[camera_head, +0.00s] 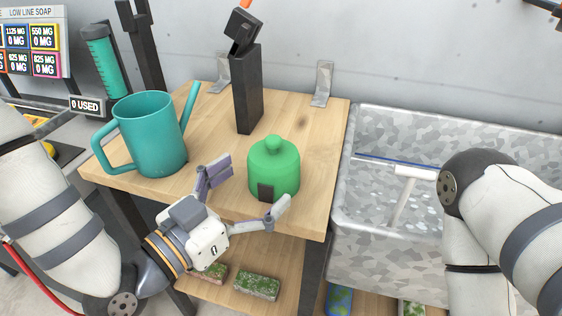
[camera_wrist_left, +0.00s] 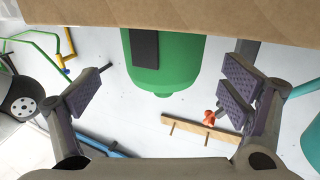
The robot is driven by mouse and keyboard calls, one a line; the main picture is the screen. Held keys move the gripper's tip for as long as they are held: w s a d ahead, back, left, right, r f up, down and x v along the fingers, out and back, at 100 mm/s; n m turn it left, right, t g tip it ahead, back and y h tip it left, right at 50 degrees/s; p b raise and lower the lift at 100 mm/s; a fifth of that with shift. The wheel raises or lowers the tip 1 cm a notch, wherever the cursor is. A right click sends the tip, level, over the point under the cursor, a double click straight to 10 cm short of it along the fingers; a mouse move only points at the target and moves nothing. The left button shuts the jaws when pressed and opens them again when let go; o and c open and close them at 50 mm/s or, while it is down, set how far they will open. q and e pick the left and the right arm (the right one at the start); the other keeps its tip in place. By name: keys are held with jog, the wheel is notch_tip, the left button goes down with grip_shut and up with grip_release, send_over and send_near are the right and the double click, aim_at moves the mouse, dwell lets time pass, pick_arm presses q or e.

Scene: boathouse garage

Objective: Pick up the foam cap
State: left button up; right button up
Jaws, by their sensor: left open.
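The green rounded piece with a knob on top (camera_head: 274,165), which I take to be the foam cap, stands upright near the front edge of the wooden table (camera_head: 318,150). It has a dark patch on its front. My left gripper (camera_head: 248,190) is open in front of it, one finger towards its left side and the other low at its front right. In the left wrist view the picture is upside down; the foam cap (camera_wrist_left: 170,72) shows between the two spread fingers (camera_wrist_left: 165,90), touching neither. My right gripper is out of view.
A teal watering can (camera_head: 150,135) stands left of the cap, close to my left gripper. A black post (camera_head: 248,90) stands behind. A speckled grey basin (camera_head: 385,250) lies to the right, with my right arm over it. Scrubbing blocks (camera_head: 257,285) lie on the lower shelf.

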aim_at(274, 164)
pick_arm(q)
jog(key=x, duration=0.6)
jog(key=shift+w+a, duration=0.1)
jog(key=shift+a, duration=0.05)
jog(key=c, duration=1.2)
jog(key=shift+c, duration=0.2)
